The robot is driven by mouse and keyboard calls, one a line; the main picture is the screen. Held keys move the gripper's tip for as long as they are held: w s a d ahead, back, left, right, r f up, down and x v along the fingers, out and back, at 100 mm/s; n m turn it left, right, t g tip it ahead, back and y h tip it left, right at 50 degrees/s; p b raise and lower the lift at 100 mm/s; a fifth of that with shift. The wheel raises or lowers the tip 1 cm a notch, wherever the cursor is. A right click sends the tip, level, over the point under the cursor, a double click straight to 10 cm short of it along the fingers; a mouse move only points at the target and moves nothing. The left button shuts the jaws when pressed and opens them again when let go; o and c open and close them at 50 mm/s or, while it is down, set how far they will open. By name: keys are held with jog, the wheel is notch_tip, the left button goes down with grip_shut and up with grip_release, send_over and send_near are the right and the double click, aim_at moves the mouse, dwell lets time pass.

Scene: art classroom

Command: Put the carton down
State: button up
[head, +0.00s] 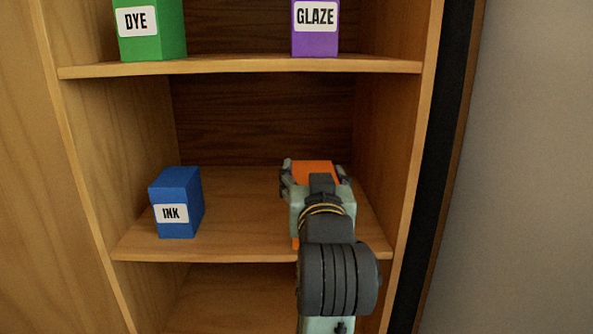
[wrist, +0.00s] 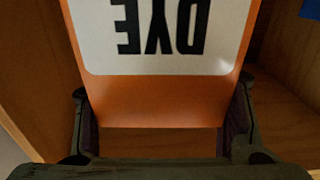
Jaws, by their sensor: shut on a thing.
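My gripper (head: 315,180) is at the right side of the middle shelf (head: 235,215), with its fingers on either side of an orange carton (head: 314,170). In the wrist view the orange carton (wrist: 160,104) fills the middle between the two fingers, and its white label reads DYE upside down. In the head view my gripper and arm hide most of the carton. I cannot tell whether its bottom touches the shelf.
A blue INK carton (head: 178,200) stands on the same shelf to the left, with bare shelf between. On the shelf above (head: 240,68) stand a green DYE carton (head: 150,40) and a purple GLAZE carton (head: 315,42). The cabinet's right wall (head: 400,130) is close to my gripper.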

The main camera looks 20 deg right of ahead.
jog(key=shift+w+d+r+p, duration=0.2)
jog(key=shift+w+p, duration=0.4)
jog(key=shift+p, duration=0.9)
jog(key=shift+w+d+r+p, duration=0.15)
jog(key=shift+w+p, duration=0.4)
jog(key=shift+p, duration=0.9)
jog(key=w+d+f+p, duration=0.1)
jog(key=w+d+f, duration=0.1)
jog(key=w+f, duration=0.3)
jog(key=shift+a+p+x, duration=0.3)
jog(key=shift+p+x, duration=0.05)
jog(key=shift+x, duration=2)
jog(key=shift+w, duration=0.1)
jog(key=shift+f, duration=0.2)
jog(key=o, duration=1.9)
jog(key=shift+o, duration=0.2)
